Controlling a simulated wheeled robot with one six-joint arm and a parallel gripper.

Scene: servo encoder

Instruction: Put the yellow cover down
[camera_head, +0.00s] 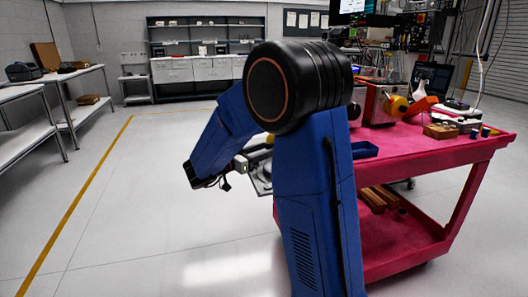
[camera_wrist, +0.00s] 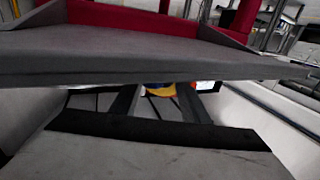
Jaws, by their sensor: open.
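A small yellow thing (camera_wrist: 160,91), perhaps the yellow cover, shows between the two dark fingers of my gripper (camera_wrist: 157,98) in the wrist view. Blue and red colour shows beside it, and most of it is hidden by a grey edge above. I cannot tell whether it touches the fingers, which stand apart. In the head view a bit of yellow (camera_head: 269,139) shows at the left edge of my raised blue arm. A round yellow part (camera_head: 396,106) sits on the metal box on the cart.
A grey metal tray (camera_wrist: 110,52) crosses the wrist view. The floor at the left is clear.

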